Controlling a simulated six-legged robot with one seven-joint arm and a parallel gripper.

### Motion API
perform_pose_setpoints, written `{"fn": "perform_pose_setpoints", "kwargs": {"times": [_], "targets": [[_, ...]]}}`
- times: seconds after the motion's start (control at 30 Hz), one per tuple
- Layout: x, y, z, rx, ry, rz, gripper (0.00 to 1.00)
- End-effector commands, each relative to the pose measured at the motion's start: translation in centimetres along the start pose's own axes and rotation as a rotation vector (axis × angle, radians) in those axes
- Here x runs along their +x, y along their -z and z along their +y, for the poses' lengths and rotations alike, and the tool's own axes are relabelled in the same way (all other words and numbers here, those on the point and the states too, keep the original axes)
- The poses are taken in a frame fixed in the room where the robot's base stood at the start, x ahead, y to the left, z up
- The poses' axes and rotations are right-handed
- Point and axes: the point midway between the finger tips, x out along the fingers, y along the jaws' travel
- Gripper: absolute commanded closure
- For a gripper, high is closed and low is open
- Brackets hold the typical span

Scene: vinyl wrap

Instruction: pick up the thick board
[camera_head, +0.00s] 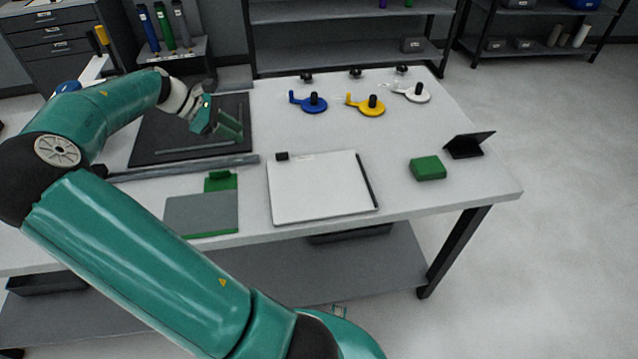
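A flat white board (318,190) with a black strip along its right edge lies at the front middle of the table. Left of it lies a grey board (202,213) with a green edge and a green tab at its top right. I cannot tell for sure which of these is the thick board. My gripper (232,127) hangs over the black mat (165,130) at the back left, apart from both boards. Its fingers are small and partly turned away, so its opening is unclear.
A grey bar (185,167) lies along the mat's front edge. A green block (428,168) and a black stand (468,145) are at the right. Blue (311,104), yellow (368,106) and white (415,93) holders stand at the back. The table's right front is clear.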

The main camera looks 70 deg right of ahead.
Motion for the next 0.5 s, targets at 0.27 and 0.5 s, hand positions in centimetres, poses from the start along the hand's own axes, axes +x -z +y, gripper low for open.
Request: {"fn": "perform_pose_setpoints", "kwargs": {"times": [0.27,0.5], "targets": [[4.5,0.0,0.1,-0.002,0.004,-0.007,0.68],[8.1,0.0,0.1,-0.001,0.001,-0.005,0.68]]}}
